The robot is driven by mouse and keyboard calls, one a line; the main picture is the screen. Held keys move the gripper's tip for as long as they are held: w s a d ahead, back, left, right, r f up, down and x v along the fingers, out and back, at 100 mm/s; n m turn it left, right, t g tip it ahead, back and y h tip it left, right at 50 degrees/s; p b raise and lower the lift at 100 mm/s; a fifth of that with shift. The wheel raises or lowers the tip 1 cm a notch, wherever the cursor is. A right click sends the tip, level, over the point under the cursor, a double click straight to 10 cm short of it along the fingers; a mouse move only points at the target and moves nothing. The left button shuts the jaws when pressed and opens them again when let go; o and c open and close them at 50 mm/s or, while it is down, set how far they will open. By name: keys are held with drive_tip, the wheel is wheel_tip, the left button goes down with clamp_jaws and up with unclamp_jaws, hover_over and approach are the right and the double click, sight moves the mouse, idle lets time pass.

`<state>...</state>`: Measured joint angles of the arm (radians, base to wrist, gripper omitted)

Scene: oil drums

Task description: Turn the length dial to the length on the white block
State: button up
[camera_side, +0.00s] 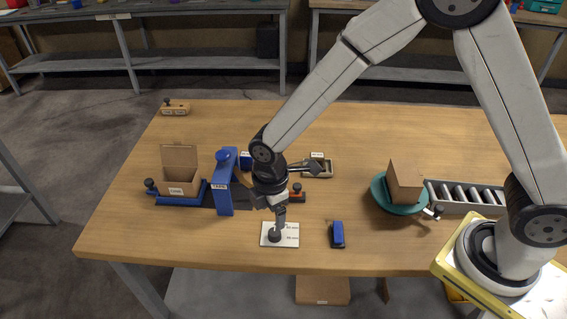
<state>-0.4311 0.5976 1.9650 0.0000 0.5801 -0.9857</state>
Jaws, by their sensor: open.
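A white plate (291,241) with a dark round knob (275,236), which looks like the length dial, lies near the table's front edge. Small printed lengths are on its right half, too small to read surely. My gripper (279,222) points down directly over the knob, with its fingers open. I cannot tell whether the fingers are around the knob or just above it. A small white labelled piece (317,155) shows at the wooden tray (326,174) behind my gripper; I cannot tell whether it is the white block, and its writing is unreadable.
A blue tape stand (223,185) and an open cardboard box (180,165) in a blue holder are left. A small blue tool (337,235) lies right of the plate. A teal turntable (378,191) with a carton (405,183) and a roller track (465,195) are farther right.

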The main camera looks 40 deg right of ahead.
sight(273, 232)
drive_tip(key=shift+f, duration=3.75)
clamp_jaws()
